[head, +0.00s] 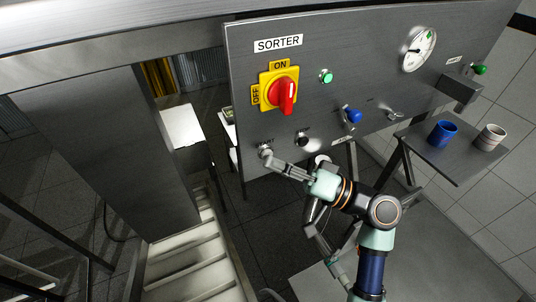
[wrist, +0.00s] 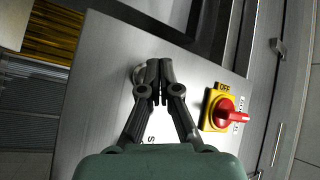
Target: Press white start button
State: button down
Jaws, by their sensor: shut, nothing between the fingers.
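The white start button (head: 264,151) sits low on the left of the grey sorter panel (head: 350,75), under a small label. My gripper (head: 270,160) reaches up from the lower right, and its fingertips are at the button in the head view. In the wrist view the closed fingertips (wrist: 160,66) lie against or just in front of the panel. A round pale rim (wrist: 138,76), likely the button's, shows beside the left finger and is partly hidden by it. I cannot tell whether the fingers touch the button or whether it is pushed in. The fingers hold nothing.
A black button (head: 302,138) is right of the white one. Above are a red rotary switch (head: 284,94) on a yellow plate and a green button (head: 326,76). A blue-knobbed lever (head: 352,115) and a shelf with a blue cup (head: 442,133) and white cup (head: 489,137) stand right.

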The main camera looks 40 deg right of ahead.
jog(key=s+a, duration=0.2)
jog(key=s, duration=0.3)
jog(key=shift+s+p, duration=0.35)
jog(key=shift+p, duration=0.05)
dwell(0.5)
